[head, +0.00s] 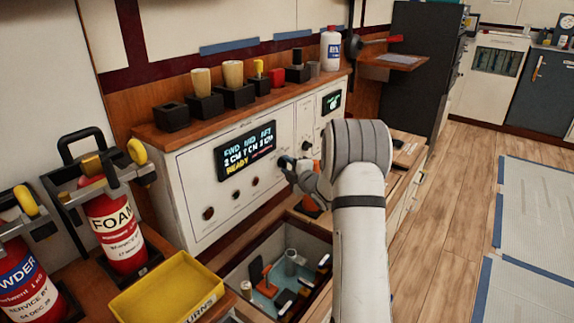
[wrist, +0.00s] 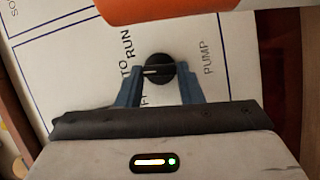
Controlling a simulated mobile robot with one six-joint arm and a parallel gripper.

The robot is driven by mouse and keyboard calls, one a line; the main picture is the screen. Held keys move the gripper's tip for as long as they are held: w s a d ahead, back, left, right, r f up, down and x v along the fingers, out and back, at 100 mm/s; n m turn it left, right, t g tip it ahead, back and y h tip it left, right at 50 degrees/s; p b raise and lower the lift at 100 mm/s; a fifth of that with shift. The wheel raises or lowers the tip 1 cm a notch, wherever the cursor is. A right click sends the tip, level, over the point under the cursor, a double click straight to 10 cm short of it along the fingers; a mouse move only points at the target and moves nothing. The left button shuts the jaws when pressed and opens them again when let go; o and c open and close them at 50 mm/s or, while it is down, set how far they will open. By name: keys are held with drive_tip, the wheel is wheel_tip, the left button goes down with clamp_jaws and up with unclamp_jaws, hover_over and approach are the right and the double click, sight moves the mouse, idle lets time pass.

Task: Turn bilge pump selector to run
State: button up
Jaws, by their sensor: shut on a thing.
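The bilge pump selector (wrist: 160,68) is a round black knob on a white panel, with a short pale mark. In the wrist view the mark points left, about toward a partly hidden label ending in "TO". The "RUN" label (wrist: 127,42) is up and left of the knob, and "PUMP" is printed to its right. My gripper (wrist: 158,76) has its blue fingers on either side of the knob and is shut on it. In the head view my gripper (head: 288,164) is at the panel front, and the knob is hidden there.
A display (head: 247,150) reading "READY" is left of my gripper on the console. An orange thing (wrist: 165,8) crosses the top of the wrist view. Below the console is an open bin (head: 240,275) of tools, beside a yellow tray (head: 165,290). Holders and a white bottle (head: 331,48) line the shelf.

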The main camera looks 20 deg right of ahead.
drive_tip(key=m+p, duration=0.2)
drive_tip(key=p, duration=0.1)
drive_tip(key=m+g+p, duration=0.1)
drive_tip(key=m+p, duration=0.1)
drive_tip(key=p, duration=0.1)
drive_tip(key=shift+d+r+g+y, duration=0.1)
drive_tip(key=shift+r+g+y, duration=0.2)
drive_tip(key=shift+r, duration=0.1)
drive_tip(key=shift+m+g+p, duration=0.4)
drive_tip(key=shift+m+p, duration=0.2)
drive_tip(key=shift+p, duration=0.65)
drive_tip(key=shift+f+y+p, duration=0.15)
drive_tip(key=shift+y+p, duration=0.15)
drive_tip(key=shift+p, duration=0.1)
drive_tip(key=shift+f+m, duration=0.15)
drive_tip(key=shift+m, duration=0.15)
drive_tip(key=o, duration=1)
drive_tip(key=shift+w, duration=0.1)
drive_tip(key=shift+d, duration=0.1)
drive_tip(key=shift+s+d+r, duration=0.15)
drive_tip(key=shift+s+r, duration=0.1)
drive_tip(key=shift+s, duration=0.15)
drive_tip(key=p+v, duration=0.1)
drive_tip(key=v, duration=0.6)
drive_tip(key=shift+p, duration=0.35)
